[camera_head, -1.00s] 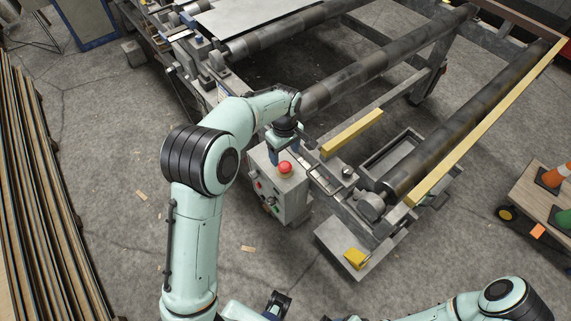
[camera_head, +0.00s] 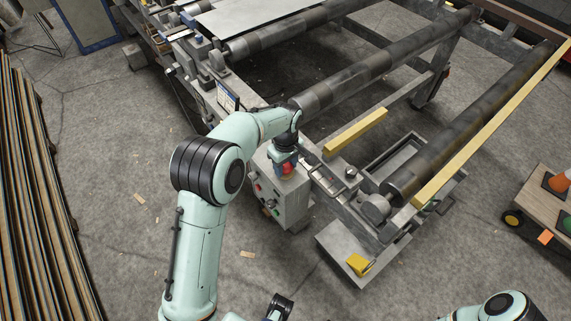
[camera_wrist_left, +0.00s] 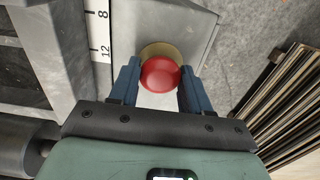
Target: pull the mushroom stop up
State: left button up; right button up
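The red mushroom stop (camera_head: 286,169) is on top of a grey control box (camera_head: 291,199) and is partly hidden by my left gripper (camera_head: 284,164) in the head view. In the left wrist view the red cap (camera_wrist_left: 160,74) sits on a yellow round base (camera_wrist_left: 160,50). My left gripper's two blue fingers (camera_wrist_left: 160,82) stand on either side of the cap, close to it; they look open, and I cannot tell whether either touches it. A dark part at the bottom edge of the head view may be my right gripper (camera_head: 279,307); its fingers are not clear.
The box stands beside a roller frame with a long roller (camera_head: 385,65) and a yellow bar (camera_head: 355,130). Stacked veneer (camera_head: 35,200) lies at the left. A cart (camera_head: 545,200) with cones is at the right.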

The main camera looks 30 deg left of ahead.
aim_at(286, 166)
pick_arm(q)
jog(key=shift+r, duration=0.15)
pick_arm(e)
jog(key=shift+r, duration=0.15)
pick_arm(q)
jog(key=shift+r+p, duration=0.45)
jog(key=shift+p, duration=0.05)
jog(key=o, duration=1.1)
pick_arm(e)
jog(key=shift+w+r, duration=0.1)
jog(key=shift+r, duration=0.25)
pick_arm(q)
notch_tip(286, 166, up, 7)
jog(key=p, duration=0.5)
pick_arm(e)
jog(key=r, duration=0.1)
jog(key=w+r, duration=0.1)
jog(key=r, duration=0.1)
jog(key=w+r, duration=0.1)
jog(key=r, duration=0.1)
jog(key=shift+w+r, duration=0.1)
jog(key=shift+r, duration=0.15)
